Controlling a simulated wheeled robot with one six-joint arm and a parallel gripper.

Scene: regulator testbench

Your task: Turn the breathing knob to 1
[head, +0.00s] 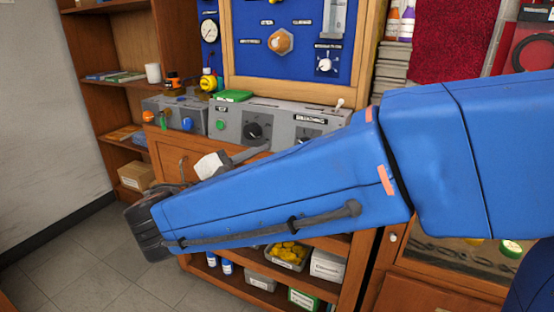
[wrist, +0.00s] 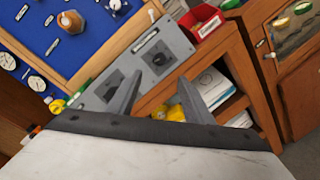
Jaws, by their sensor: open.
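The grey control panel (head: 228,127) stands on the wooden bench. Its BREATHING label (head: 310,119) shows at the right, but my blue arm hides most of the knob below it. In the wrist view the breathing knob (wrist: 159,58) is the dark one at the upper right of the tilted panel (wrist: 180,45). A second black knob (head: 253,131) is left of it and also shows in the wrist view (wrist: 113,87). My gripper (wrist: 159,80) is open and empty, its grey fingers apart in front of the panel. In the head view the gripper (head: 243,156) is partly hidden by my arm.
A smaller grey box (head: 180,115) with coloured knobs stands left of the panel. A red bin (wrist: 207,25) is beyond the panel's other end. A blue tool board (head: 265,40) rises behind. Shelves below hold a tray of yellow parts (head: 288,254). Floor is free at left.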

